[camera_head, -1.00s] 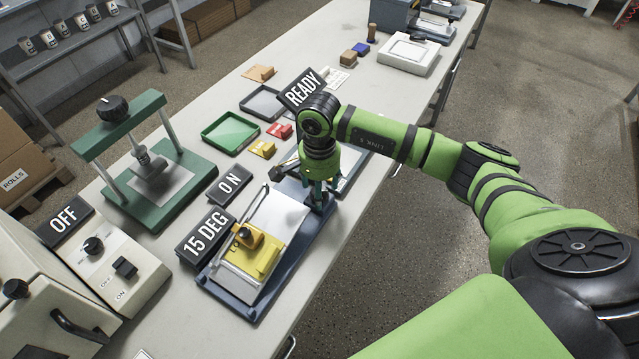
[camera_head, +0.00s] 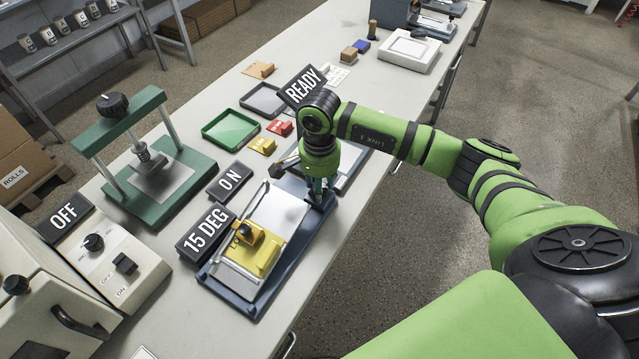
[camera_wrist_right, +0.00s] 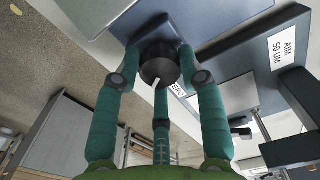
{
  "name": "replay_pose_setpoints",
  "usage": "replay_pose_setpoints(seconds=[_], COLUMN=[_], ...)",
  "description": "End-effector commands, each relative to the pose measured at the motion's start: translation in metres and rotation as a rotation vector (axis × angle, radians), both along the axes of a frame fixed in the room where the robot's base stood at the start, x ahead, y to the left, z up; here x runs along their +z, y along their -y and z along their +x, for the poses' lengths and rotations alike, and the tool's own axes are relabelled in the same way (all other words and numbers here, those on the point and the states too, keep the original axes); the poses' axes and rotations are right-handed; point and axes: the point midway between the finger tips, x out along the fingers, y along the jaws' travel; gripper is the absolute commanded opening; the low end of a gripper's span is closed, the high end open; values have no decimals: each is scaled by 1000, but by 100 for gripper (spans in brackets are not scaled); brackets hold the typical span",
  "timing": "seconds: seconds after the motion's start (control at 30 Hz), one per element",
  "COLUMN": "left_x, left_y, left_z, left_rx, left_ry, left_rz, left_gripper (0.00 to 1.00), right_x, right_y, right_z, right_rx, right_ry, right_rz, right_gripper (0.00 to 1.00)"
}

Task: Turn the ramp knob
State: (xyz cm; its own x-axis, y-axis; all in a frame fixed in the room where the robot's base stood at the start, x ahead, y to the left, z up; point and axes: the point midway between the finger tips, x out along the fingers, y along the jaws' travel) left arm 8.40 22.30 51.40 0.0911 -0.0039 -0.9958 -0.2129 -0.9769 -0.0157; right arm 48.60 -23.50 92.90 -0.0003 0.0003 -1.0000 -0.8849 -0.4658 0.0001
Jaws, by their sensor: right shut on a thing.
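A round black knob (camera_wrist_right: 159,62) with a white pointer mark shows between my fingers in the right wrist view, beside a partly covered label reading "ZERO" (camera_wrist_right: 178,89). My right gripper (camera_head: 319,206) points down at the right edge of the dark blue coating device (camera_head: 252,305), and its teal fingers (camera_wrist_right: 160,75) are shut around the knob. A "15 DEG" sign (camera_head: 205,233) stands at the device's left side. My left gripper is not in view.
A yellow block (camera_head: 262,257) sits on the device. An "ON" sign (camera_head: 230,181) and a "READY" sign (camera_head: 303,88) stand nearby. A green press (camera_head: 180,185) and a control box with an "OFF" sign (camera_head: 64,215) are at left. The floor at right is clear.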

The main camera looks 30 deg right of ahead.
Motion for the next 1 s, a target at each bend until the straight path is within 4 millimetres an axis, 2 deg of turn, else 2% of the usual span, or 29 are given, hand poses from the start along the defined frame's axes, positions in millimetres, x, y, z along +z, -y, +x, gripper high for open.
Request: replay_pose_setpoints(seconds=[0.47,1.0], left_x=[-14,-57], left_y=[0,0], left_z=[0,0], left_rx=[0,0], left_ry=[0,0], left_rz=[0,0], left_gripper=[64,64], right_x=[-2,-2], right_y=[2,3], right_z=[1,1], right_rx=[-108,-562], right_ry=[5,7], right_rz=[-4,-3], right_gripper=[8,8])
